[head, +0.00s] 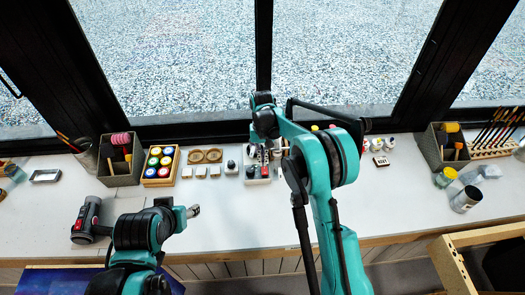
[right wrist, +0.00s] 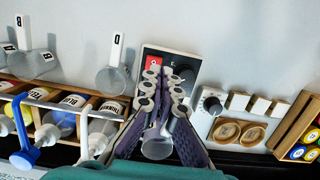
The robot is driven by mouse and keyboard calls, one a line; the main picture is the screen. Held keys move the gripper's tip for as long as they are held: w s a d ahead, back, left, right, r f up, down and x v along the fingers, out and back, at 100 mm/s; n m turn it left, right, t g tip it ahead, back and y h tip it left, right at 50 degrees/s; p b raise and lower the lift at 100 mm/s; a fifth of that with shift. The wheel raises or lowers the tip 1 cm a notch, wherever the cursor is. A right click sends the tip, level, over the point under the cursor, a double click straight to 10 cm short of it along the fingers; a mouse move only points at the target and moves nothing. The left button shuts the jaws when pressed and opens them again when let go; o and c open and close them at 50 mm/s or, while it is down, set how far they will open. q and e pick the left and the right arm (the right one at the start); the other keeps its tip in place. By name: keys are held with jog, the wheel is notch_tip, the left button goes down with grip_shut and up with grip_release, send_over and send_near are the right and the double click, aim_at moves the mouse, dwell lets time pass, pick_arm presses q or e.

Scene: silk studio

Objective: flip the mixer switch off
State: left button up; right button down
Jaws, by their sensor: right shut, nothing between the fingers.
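The mixer is a small box with a pale top panel (right wrist: 152,51) at the back middle of the table. A red switch (right wrist: 155,63) and a dark knob show on it in the right wrist view. The red part also shows in the head view (head: 265,171). My right gripper (right wrist: 165,82) is shut and empty, with its fingertips over the mixer close to the red switch; contact cannot be told. The fingers hide part of the panel, and which way the switch is tipped is not clear. My left arm's end (head: 193,211) is at the lower left, away from the mixer; its jaws are unclear.
A white unit with a knob (right wrist: 211,103), white blocks and wooden rings (right wrist: 228,131) stand beside the mixer. A wooden rack (right wrist: 40,97) of labelled bottles is on its other side. Labelled cups (right wrist: 112,78) stand nearby. The front middle of the table (head: 240,220) is clear.

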aim_at(263, 174)
jog(key=shift+s+f+b, duration=0.15)
jog(key=shift+s+f, duration=0.05)
jog(key=shift+f, duration=1.05)
jog(key=shift+s+f+b, duration=0.15)
jog(key=shift+s+f, duration=0.05)
jog(key=shift+f, duration=1.05)
jog(key=shift+s+f+t+b, duration=0.2)
jog(key=shift+f+t+b, duration=0.2)
jog(key=shift+f+b, duration=0.1)
jog(key=shift+r, duration=0.15)
jog(key=shift+w, duration=0.2)
jog(key=shift+w+r, duration=0.3)
jog(key=shift+w, duration=0.3)
